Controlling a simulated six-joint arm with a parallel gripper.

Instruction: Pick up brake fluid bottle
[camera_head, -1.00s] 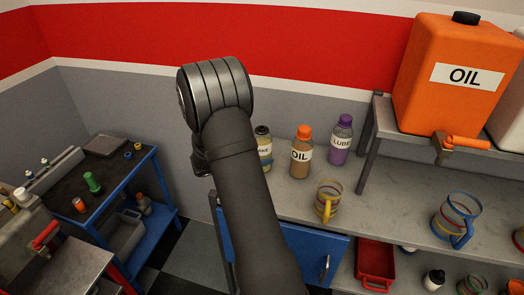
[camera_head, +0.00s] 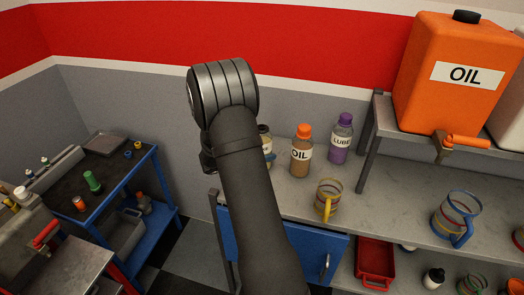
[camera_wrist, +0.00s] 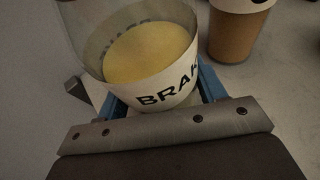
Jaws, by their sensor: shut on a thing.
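The brake fluid bottle (camera_wrist: 150,55) fills the upper left of the wrist view. It is clear, with yellowish fluid and a white label reading "BRA". My gripper (camera_wrist: 150,100) is shut on it, with blue finger parts showing on both sides of the bottle. In the head view the bottle (camera_head: 266,140) shows only in part, behind my arm. Whether the bottle touches the bench cannot be told.
An orange-capped OIL bottle (camera_head: 300,155) stands just right of the brake fluid bottle, with a purple LUBE bottle (camera_head: 340,142) beyond it. A yellow-handled jug (camera_head: 327,200) stands in front on the grey bench (camera_head: 390,205). A shelf with an orange oil can (camera_head: 450,75) is at right.

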